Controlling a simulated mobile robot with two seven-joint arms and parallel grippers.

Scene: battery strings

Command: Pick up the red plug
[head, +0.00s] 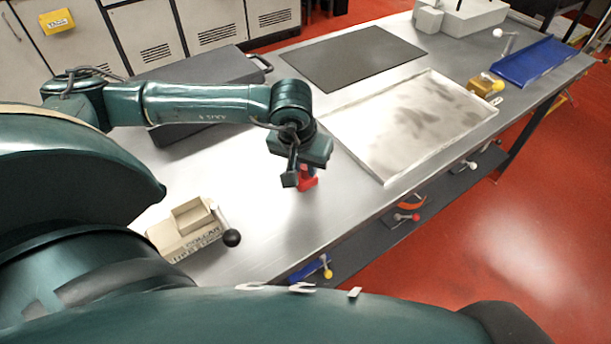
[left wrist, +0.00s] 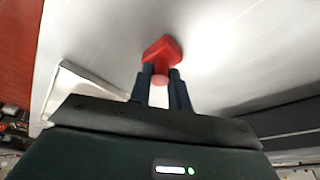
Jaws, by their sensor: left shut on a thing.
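The red plug (head: 307,183) is at my left gripper (head: 304,172), over the metal table's near part in the head view. In the left wrist view the red plug (left wrist: 162,52) shows between and beyond the two dark fingers of the left gripper (left wrist: 160,88). The fingers are shut on it, and a pinkish round part of it shows between them. I cannot tell whether the plug touches the table or is held just above it. My right gripper is not in view.
A beige box with a black-knobbed lever (head: 185,233) stands at the near left. A metal tray (head: 350,141) lies right of the gripper, a dark mat (head: 355,57) behind it. A grey case (head: 195,75) stands behind my left arm. Bare table lies around the plug.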

